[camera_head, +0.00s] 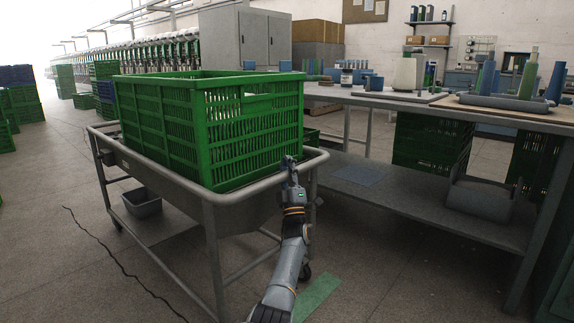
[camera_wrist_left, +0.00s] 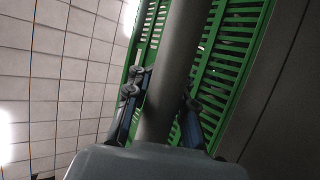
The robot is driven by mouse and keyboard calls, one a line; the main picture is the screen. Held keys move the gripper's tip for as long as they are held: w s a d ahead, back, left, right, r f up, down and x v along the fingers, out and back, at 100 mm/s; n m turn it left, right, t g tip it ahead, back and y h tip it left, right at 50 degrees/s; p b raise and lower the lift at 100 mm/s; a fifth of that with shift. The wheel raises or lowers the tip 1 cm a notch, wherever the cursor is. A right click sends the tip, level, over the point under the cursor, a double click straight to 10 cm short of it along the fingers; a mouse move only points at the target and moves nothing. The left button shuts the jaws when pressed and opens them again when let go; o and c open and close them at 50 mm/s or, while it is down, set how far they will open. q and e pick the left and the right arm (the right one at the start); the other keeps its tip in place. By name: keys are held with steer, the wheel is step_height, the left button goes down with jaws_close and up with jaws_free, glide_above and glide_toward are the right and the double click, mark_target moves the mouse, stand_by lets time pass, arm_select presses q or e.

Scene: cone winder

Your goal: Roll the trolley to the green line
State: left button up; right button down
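The trolley (camera_head: 180,171) is a grey metal frame on castors with a rounded top rail. A large green slatted crate (camera_head: 245,135) stands in it. My left gripper (camera_head: 290,166) is at the trolley's near right rail corner. In the left wrist view its fingers (camera_wrist_left: 160,112) lie on both sides of the grey rail (camera_wrist_left: 172,70), close against it, with the crate's green slats behind. The green line (camera_head: 318,297) is a strip on the floor, right of the trolley's near leg and beside my forearm; part of it is cut off or hidden. My right gripper is not in view.
A grey workbench (camera_head: 385,98) with a lower shelf (camera_head: 430,205) stands close to the trolley's right, carrying cones and tools. A grey bin (camera_head: 142,203) sits low under the trolley. A dark cable (camera_head: 105,255) lies on the floor at left. Green crates stack at far left.

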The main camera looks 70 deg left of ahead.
arm_select(q)
steer(key=o, duration=0.3)
steer(key=shift+w, duration=0.1)
steer(key=shift+f, duration=0.1)
steer(key=v, duration=1.2)
steer(key=shift+t, duration=0.3)
